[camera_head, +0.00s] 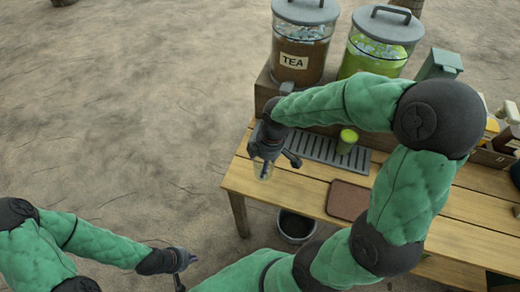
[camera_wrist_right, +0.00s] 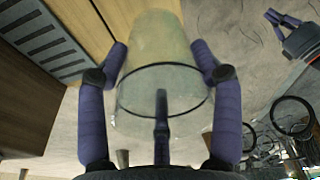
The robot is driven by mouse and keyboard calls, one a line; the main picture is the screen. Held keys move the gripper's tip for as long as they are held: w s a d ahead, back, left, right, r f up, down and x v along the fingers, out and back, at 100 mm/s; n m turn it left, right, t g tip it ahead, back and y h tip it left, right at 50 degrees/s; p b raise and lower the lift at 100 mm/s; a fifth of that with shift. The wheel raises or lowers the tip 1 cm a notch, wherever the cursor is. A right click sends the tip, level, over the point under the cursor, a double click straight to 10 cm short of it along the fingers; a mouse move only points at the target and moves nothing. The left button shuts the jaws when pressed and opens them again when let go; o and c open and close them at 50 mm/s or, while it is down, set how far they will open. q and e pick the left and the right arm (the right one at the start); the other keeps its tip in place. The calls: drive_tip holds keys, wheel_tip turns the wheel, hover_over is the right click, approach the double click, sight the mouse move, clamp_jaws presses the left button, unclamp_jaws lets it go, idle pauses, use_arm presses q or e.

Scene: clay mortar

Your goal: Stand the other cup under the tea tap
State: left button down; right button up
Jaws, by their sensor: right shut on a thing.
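My right gripper (camera_head: 268,150) is shut on a clear cup (camera_head: 263,170) near the table's left edge. A cup of green drink (camera_head: 347,141) stands on the drip tray (camera_head: 325,152). My left gripper (camera_head: 183,264) is low at the left, away from the table; its jaws are too small to judge.
A green-drink dispenser (camera_head: 378,55) stands right of the tea. A brown mat (camera_head: 347,200) lies on the wooden table (camera_head: 285,185). A bucket (camera_head: 296,227) is on the ground below the table's front. A grey-green box (camera_head: 440,64) and a condiment caddy (camera_head: 495,150) are at the right.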

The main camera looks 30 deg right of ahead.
drive_tip(key=shift+s+a+r+p, duration=0.15)
drive_tip(key=shift+s+a+r, duration=0.15)
drive_tip(key=shift+s, duration=0.4)
drive_tip(key=shift+s+a+r+p, duration=0.2)
drive_tip(key=shift+s+r, duration=0.15)
drive_tip(key=shift+s, duration=0.35)
drive_tip(key=shift+s+a+r+p, duration=0.2)
drive_tip(key=shift+s+r, duration=0.1)
drive_tip(key=shift+s, duration=0.4)
drive_tip(key=shift+w, duration=0.1)
drive_tip(key=shift+w+f+m, duration=0.3)
drive_tip(key=shift+w+m, duration=0.2)
drive_tip(key=shift+w, duration=0.05)
drive_tip(key=w+a+f+m+h, duration=0.1)
drive_tip(key=w+f+m, duration=0.2)
drive_tip(key=w+m, duration=0.2)
drive_tip(key=shift+w+a+f, duration=0.25)
drive_tip(key=shift+w, duration=0.3)
drive_tip(key=w+a+f+m, duration=0.1)
drive_tip(key=w, duration=0.1)
drive_tip(key=w+a+f+m, duration=0.1)
drive_tip(key=w+f+m, duration=0.1)
drive_tip(key=w+a+f+m, duration=0.1)
drive_tip(key=w+m, duration=0.1)
drive_tip(key=shift+a+f+t+h, duration=0.25)
drive_tip(key=shift+f+t+h, duration=0.05)
drive_tip(key=shift+t, duration=0.1)
drive_tip(key=shift+s+d, duration=0.1)
